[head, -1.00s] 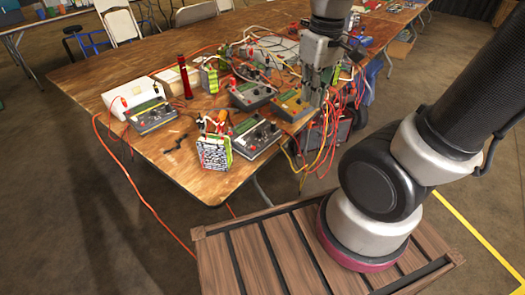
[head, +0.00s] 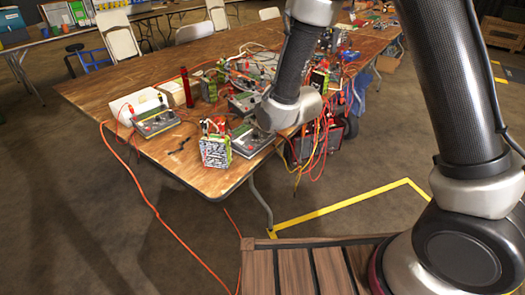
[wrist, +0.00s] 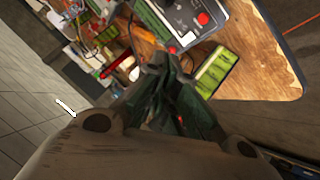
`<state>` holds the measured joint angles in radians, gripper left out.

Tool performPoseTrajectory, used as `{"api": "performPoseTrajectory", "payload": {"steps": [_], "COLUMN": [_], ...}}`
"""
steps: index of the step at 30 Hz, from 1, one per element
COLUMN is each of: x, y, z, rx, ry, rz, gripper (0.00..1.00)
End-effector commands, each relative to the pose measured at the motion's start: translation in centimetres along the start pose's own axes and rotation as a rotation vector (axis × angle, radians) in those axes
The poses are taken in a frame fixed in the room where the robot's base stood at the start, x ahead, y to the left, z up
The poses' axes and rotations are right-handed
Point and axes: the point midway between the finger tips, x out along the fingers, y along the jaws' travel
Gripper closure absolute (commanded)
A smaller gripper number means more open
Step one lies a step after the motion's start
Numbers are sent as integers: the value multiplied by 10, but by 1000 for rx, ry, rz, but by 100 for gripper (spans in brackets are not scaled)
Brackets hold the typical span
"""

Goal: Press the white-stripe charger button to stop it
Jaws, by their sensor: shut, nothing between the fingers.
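Several grey-green chargers sit on the wooden table. In the head view one is at the left (head: 156,122), one in the middle (head: 243,103), and one near the front edge (head: 250,140), partly covered by my arm. I cannot make out a white stripe on any of them. My gripper (wrist: 160,62) is shut and empty in the wrist view, with a charger (wrist: 190,18) bearing a red round part beyond its tips. In the head view my gripper is down by the front charger, mostly hidden by my wrist. I cannot tell whether it touches.
A green-edged battery pack (head: 215,150) stands beside the front charger. A red cylinder (head: 187,86) and a white box (head: 136,102) are farther back. Red and yellow cables hang off the table (head: 195,178) on its right side. Chairs (head: 118,34) stand behind.

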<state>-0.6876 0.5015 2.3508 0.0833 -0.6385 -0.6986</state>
Motion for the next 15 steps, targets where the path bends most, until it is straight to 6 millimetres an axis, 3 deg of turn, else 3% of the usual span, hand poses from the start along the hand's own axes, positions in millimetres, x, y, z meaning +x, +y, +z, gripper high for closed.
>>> {"api": "performPoseTrajectory", "payload": {"steps": [4,15], "x": [-1,0], "y": [9,8], "z": [-10,-8], "rx": [-50,-58], "ry": [40,37], "rz": [37,34], "gripper": [100,100]}}
